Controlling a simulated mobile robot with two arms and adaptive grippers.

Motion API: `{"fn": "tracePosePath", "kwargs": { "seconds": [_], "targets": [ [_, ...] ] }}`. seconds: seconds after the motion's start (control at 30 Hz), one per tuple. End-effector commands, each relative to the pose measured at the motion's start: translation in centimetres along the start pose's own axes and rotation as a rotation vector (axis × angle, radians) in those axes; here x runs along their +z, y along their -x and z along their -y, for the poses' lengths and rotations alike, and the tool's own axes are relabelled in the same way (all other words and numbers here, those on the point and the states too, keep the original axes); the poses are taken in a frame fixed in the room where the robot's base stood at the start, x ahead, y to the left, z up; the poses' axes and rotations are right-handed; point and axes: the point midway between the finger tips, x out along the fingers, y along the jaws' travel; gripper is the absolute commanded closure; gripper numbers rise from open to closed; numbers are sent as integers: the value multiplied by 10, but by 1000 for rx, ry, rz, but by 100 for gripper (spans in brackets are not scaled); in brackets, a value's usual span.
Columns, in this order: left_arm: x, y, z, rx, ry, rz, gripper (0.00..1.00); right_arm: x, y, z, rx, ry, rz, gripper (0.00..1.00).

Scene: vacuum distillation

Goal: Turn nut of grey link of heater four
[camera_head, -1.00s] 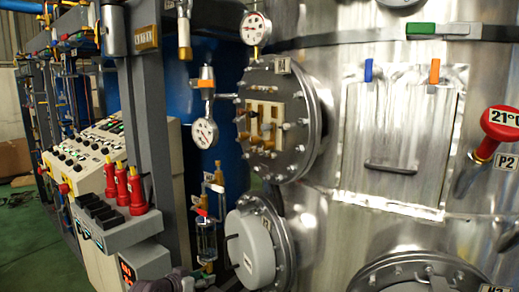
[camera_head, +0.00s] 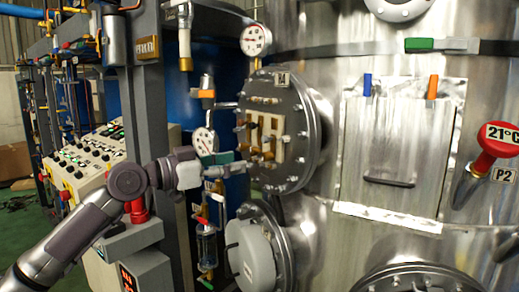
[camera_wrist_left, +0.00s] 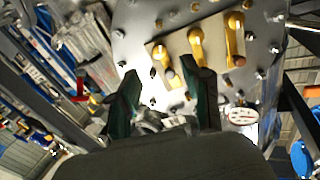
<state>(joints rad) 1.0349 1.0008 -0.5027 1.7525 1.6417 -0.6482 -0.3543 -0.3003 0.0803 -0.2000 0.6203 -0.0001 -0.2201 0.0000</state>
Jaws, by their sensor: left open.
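A round bolted metal flange (camera_head: 297,165) stands out from the steel vessel in the head view, with a small label that I cannot read surely. A cream plate (camera_head: 287,146) on it carries several brass-coloured links and nuts, and in the left wrist view the brass links (camera_wrist_left: 197,45) show larger. I cannot make out which link is grey. My left gripper (camera_head: 232,165) is just left of the flange's lower left part, open, its dark green fingers pointing at it.
A dial gauge (camera_head: 204,141) sits close above my left gripper. Glass fittings with a red valve (camera_head: 203,221) hang below it. A second round cover (camera_head: 247,255) is below the flange. A control console (camera_head: 85,160) stands at left; a red thermometer (camera_head: 494,145) is at right.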

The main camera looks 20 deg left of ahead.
Motion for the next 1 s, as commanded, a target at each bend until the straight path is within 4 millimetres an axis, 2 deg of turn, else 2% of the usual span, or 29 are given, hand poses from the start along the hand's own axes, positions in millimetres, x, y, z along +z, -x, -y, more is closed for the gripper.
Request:
{"fn": "tracePosePath", "kwargs": {
  "seconds": [0.03, 0.2, 0.33, 0.5, 0.8, 0.87, 1.0],
  "targets": [
    [-7, -12, 0, 2, 3, -2, 51, -1, 12, 0, 0, 0, 0, 51],
    [-6, -46, 1, 0, 3, -1, 51, -2, 27, 0, 0, 0, 0, 51],
    [-3, -64, 1, 0, 3, -1, 51, -3, 34, 0, 0, 0, 0, 51],
    [-2, -76, 1, -2, 1, -2, 51, -4, 38, 0, 0, 0, 0, 51],
    [0, -78, 1, -3, 0, -1, 51, -4, 38, 0, 0, 0, 0, 51],
    [0, -78, 1, -3, 0, -1, 60, -4, 38, 0, 0, 0, 0, 51],
    [0, -78, 1, -2, 1, -1, 83, -4, 38, 0, 0, 0, 0, 51]
  ]
}}
